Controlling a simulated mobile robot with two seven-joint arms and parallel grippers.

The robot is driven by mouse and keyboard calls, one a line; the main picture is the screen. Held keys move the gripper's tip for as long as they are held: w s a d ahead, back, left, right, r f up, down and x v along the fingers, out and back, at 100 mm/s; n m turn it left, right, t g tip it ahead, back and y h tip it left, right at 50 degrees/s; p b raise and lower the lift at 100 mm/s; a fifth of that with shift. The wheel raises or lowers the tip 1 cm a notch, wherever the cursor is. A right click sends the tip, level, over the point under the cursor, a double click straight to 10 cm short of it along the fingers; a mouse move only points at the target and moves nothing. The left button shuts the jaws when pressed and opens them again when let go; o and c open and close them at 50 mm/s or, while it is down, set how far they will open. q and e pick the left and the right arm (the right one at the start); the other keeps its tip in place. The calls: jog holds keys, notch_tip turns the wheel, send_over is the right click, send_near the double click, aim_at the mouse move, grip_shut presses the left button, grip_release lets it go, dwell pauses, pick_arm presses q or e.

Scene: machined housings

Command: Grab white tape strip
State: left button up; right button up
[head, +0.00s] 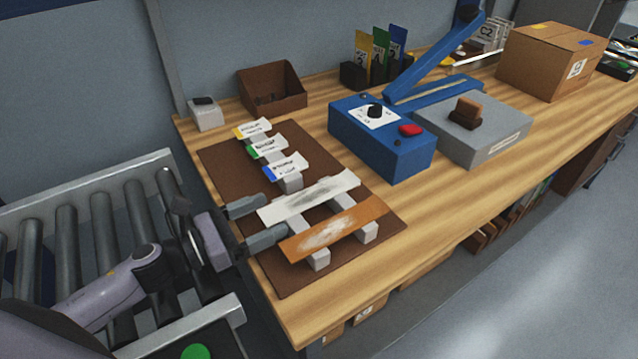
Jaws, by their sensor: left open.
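The white tape strip (322,193), with grey smudges, lies across small white blocks on a brown mat (225,160). An orange-brown strip (350,222) with a whitish smear lies in front of it, also on white blocks. My left gripper (275,214) comes in from the left and is open. Its two fingers are on either side of the white strip's left end, one behind and one in front. I cannot tell whether they touch it. The front finger is close to the orange strip's left end. My right gripper is not in view.
Labelled tabs in yellow, green and blue (285,165) stand on the mat behind the strips. A blue machine (385,150) with a knob and red button stands to the right. A brown bin (272,90) is at the back. A roller conveyor (70,225) is at left. The table's front right is clear.

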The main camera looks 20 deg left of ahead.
pick_arm(q)
jog(key=shift+w, duration=0.1)
jog(key=shift+c, duration=0.3)
jog(key=c, duration=1.1)
jog(key=shift+o, duration=0.2)
jog(key=shift+r, duration=0.1)
